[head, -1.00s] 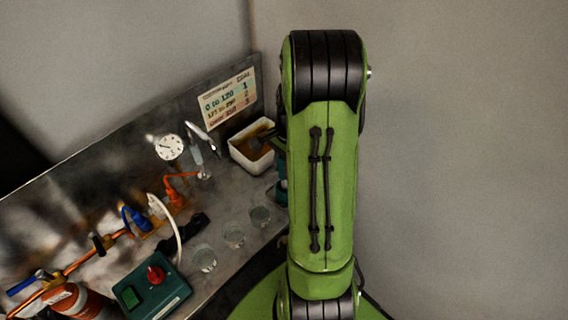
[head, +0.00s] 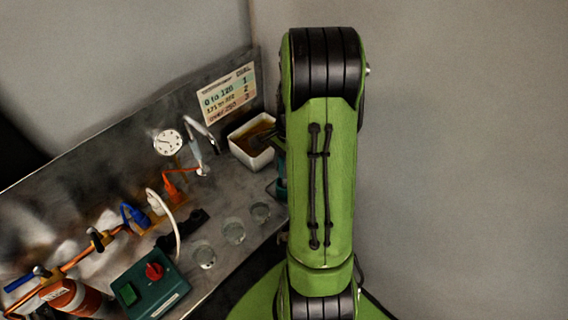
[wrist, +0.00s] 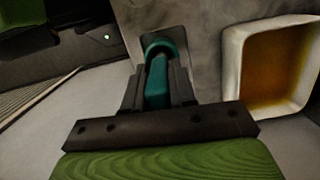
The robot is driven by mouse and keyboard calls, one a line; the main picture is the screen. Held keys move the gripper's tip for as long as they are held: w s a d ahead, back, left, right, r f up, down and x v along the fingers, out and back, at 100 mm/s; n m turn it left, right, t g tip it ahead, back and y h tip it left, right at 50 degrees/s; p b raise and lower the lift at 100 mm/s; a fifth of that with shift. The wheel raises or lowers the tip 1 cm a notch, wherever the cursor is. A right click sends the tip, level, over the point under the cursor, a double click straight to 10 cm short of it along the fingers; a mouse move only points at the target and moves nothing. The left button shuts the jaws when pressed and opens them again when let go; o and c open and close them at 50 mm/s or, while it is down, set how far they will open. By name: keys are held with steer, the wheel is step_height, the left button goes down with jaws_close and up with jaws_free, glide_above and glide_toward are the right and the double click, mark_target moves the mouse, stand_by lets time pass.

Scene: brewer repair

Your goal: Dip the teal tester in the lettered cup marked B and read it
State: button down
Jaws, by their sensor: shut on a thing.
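My gripper (wrist: 158,88) is shut on the teal tester (wrist: 157,78), whose rounded teal end shows between the dark fingers in the wrist view. In the head view my arm hides most of the gripper, and a teal sliver (head: 281,168) shows at the arm's left edge. Three clear cups stand in a row on the grey bench: a near one (head: 204,256), a middle one (head: 234,230) and a far one (head: 261,212). Their letters are too small to read, so I cannot tell which is B. The tester's reading is not visible.
A white tub of brown liquid (head: 233,147) stands at the back, close to my gripper; it also shows in the wrist view (wrist: 232,70). A chart (head: 228,92), a gauge (head: 167,142), orange and blue fittings, and a green box with a red knob (head: 154,271) are left.

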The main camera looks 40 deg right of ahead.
steer(key=shift+f+b, duration=0.3)
steer(key=shift+f, duration=0.15)
stand_by(0.3)
steer(key=shift+c, duration=1.4)
jaws_free()
step_height(320, 180, up, 7)
steer(key=p, duration=0.6)
steer(key=shift+r, duration=0.1)
